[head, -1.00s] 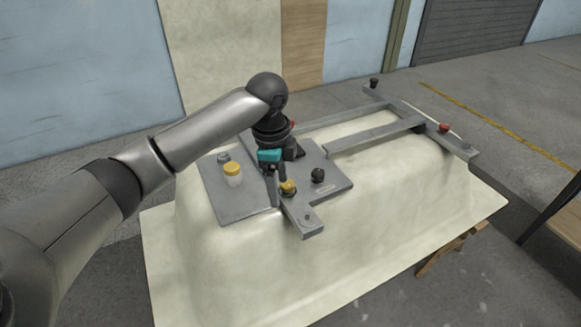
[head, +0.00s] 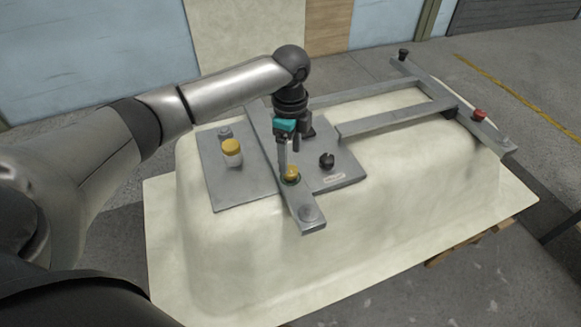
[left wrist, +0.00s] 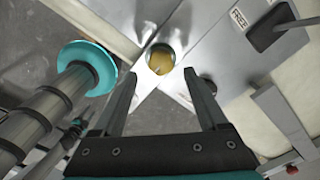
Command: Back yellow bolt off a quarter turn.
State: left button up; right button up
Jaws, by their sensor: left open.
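The yellow bolt (head: 291,173) sits on the short grey metal bar (head: 299,195) that lies across the plate on top of the shell. In the left wrist view the yellow bolt (left wrist: 160,62) shows as a rounded yellow head in a dark round seat. My left gripper (head: 289,170) points down at it. In the left wrist view my left gripper (left wrist: 160,74) is open, with one finger on each side of the bolt's line and the bolt showing in the gap near the tips. I cannot tell whether a finger touches it. My right gripper is not in view.
A black knob (head: 326,160) is close on the right. A grey frame (head: 385,127) with a red knob (head: 479,115) lies further right on the pale shell (head: 400,210).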

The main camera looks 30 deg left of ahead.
aim_at(290, 169)
pick_arm(q)
jog(key=shift+f+b, duration=0.4)
jog(key=shift+f, duration=1.8)
grip_shut()
